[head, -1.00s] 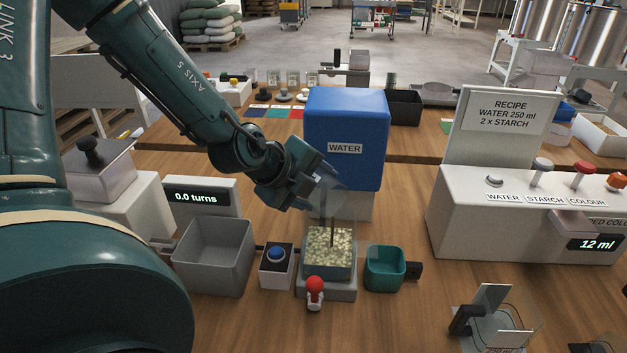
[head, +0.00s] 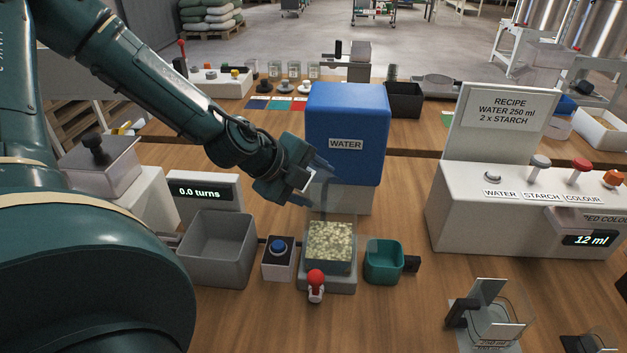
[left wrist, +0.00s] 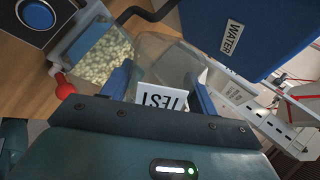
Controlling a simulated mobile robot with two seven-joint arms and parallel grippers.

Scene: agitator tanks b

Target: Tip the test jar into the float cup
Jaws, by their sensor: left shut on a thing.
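My left gripper (head: 312,182) is shut on the clear test jar (left wrist: 165,58), whose white TEST label (left wrist: 162,98) shows between the blue fingers in the left wrist view. The jar is see-through and faint in the head view, in front of the water tank; its exact tilt is hard to tell. Below it, apart from the gripper, a clear square cup (head: 330,243) full of pale yellow granules stands on a grey base with a red knob (head: 316,283). No label shows which vessel is the float cup. My right gripper is not in view.
The blue WATER tank (head: 346,120) stands close behind the gripper. A teal cup (head: 384,265) is right of the granules; a blue button (head: 278,247) and grey bin (head: 217,252) are left. A white dispenser (head: 500,220) stands at right. Front middle wood is clear.

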